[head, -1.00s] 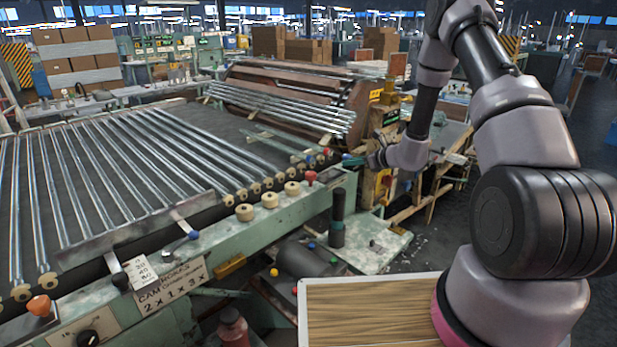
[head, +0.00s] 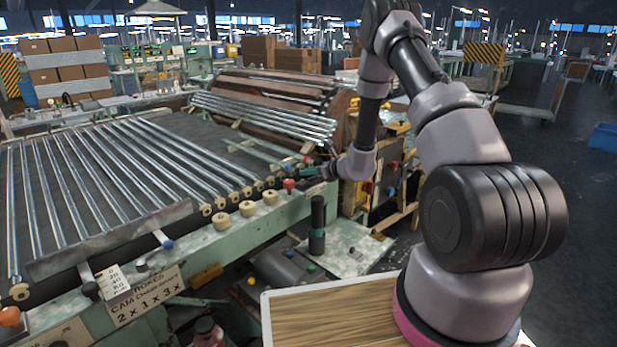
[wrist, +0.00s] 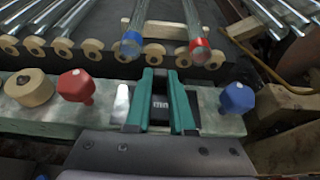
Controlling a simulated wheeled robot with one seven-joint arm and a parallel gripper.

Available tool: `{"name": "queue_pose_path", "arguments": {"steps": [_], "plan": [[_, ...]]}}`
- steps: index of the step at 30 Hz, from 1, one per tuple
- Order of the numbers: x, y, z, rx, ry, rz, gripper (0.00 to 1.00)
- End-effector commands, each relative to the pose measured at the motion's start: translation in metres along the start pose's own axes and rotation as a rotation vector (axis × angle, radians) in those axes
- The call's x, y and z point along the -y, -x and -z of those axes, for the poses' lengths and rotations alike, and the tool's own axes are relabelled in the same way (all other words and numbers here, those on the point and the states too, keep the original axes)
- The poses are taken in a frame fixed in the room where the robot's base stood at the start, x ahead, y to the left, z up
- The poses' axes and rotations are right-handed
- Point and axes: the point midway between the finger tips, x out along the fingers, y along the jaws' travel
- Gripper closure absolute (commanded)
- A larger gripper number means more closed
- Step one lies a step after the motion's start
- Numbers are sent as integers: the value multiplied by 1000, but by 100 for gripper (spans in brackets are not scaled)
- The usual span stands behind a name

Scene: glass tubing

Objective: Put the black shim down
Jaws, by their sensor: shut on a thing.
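The black shim (wrist: 160,107) shows in the wrist view as a dark piece with pale lettering, between the teal fingers of my gripper (wrist: 161,76). My gripper is shut on it. The shim is over the pale green machine rail (wrist: 210,106), between a red knob (wrist: 75,85) and a blue knob (wrist: 237,98). I cannot tell whether it touches the rail. In the head view my gripper (head: 312,172) is at the rail's far end, right of the red knob (head: 289,185); the shim is too small to make out there.
Glass tubes, one with a blue end (wrist: 131,46) and one with a red end (wrist: 199,48), lie just beyond the fingertips. Wooden rollers (wrist: 28,88) line the rail. A dark upright cylinder (head: 317,225) stands below my forearm, and a wooden-topped surface (head: 335,315) is nearer.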

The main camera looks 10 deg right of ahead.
Motion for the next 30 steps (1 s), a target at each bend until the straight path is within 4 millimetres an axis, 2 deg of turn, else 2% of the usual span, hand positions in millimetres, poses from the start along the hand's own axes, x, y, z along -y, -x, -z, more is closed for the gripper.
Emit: {"name": "queue_pose_path", "arguments": {"steps": [3,14,15,16,17,27,30], "plan": [[0,-6,14,0,-2,0,100],[0,-8,18,0,0,0,100],[0,-8,18,0,0,0,67],[0,-7,18,1,0,0,56],[0,-7,18,0,0,0,49],[0,-7,15,1,1,0,49],[0,1,15,0,0,1,49]]}}
